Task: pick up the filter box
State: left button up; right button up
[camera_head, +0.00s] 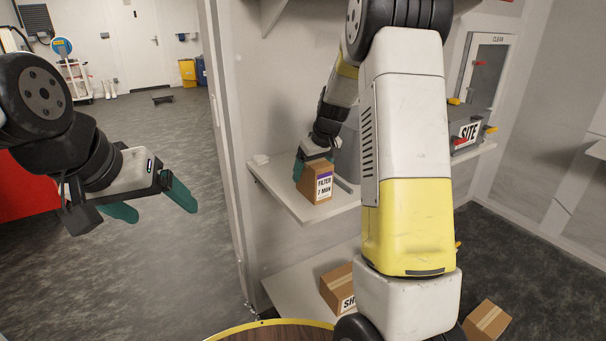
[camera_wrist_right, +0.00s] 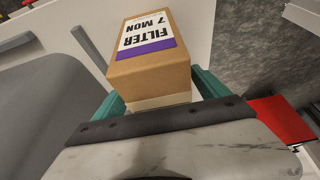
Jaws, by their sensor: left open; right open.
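The filter box (camera_head: 313,185) is a brown carton with a white label reading "FILTER 7 MON" and a purple stripe. It sits on the upper white shelf in the head view. My right gripper (camera_head: 307,162) is at the box's back side, partly hidden by the box. In the right wrist view the box (camera_wrist_right: 150,70) lies between the teal fingers of that gripper (camera_wrist_right: 157,92), one on each side. The gripper is open; contact with the box cannot be made out. My left gripper (camera_head: 155,203) is open and empty, over the floor at the left.
The upper shelf (camera_head: 285,196) has a grey bin (camera_head: 347,158) beside the box. A lower shelf (camera_head: 295,285) holds another carton (camera_head: 337,289). A carton (camera_head: 487,321) is at the lower right.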

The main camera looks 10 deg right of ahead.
jog(key=shift+c, duration=0.5)
jog(key=c, duration=1.4)
jog(key=shift+c, duration=0.9)
jog(key=shift+r, duration=0.1)
